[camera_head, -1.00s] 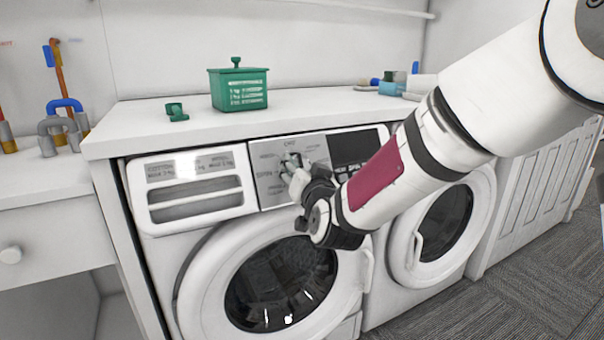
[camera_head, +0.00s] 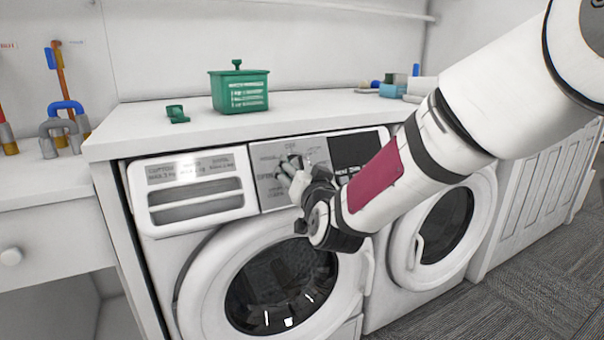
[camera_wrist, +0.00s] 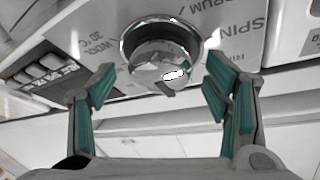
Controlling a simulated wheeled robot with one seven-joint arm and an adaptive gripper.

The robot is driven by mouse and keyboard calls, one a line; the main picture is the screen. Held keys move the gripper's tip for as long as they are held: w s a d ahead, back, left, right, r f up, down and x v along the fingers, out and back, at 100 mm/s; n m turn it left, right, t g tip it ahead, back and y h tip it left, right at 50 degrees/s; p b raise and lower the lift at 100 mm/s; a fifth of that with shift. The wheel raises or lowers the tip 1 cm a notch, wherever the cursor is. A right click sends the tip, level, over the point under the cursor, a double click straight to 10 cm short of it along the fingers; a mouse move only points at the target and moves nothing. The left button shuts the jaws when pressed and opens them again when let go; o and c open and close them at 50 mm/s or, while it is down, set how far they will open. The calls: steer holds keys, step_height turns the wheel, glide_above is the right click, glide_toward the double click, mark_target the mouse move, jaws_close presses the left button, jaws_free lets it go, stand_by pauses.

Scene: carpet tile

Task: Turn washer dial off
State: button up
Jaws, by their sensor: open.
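The washer (camera_head: 170,255) is white, with a grey control panel (camera_head: 268,185) above its round door. Its dial is a shiny chrome knob (camera_wrist: 162,52) at the top centre of the wrist view, with printed labels around it. My gripper (camera_head: 287,177) is at the panel in the head view and covers most of the dial there. In the wrist view its green-padded fingers (camera_wrist: 160,95) are apart, one to each side of and below the knob. No contact with the knob is clear.
A green lidded box (camera_head: 238,92) and a small green cup (camera_head: 177,114) stand on the white countertop (camera_head: 140,128). A second front-loading machine (camera_head: 408,290) is on the right. Pipe-like pieces (camera_head: 62,125) stand at the left.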

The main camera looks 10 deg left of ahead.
steer(key=v, duration=1.2)
steer(key=s+d+f+n+g+h, duration=0.1)
steer(key=s+d+f+g+h, duration=0.2)
steer(key=s+d+g, duration=0.55)
steer(key=s+d+f+g+h, duration=0.35)
steer(key=s+d, duration=0.75)
steer(key=s, duration=0.4)
steer(key=s+d+g, duration=0.4)
steer(key=s, duration=0.9)
step_height(320, 180, up, 29)
steer(key=t+p, duration=0.3)
steer(key=p, duration=2.4)
steer(key=shift+t, duration=0.4)
steer(key=shift+d+y, duration=0.1)
steer(key=shift+y, duration=0.15)
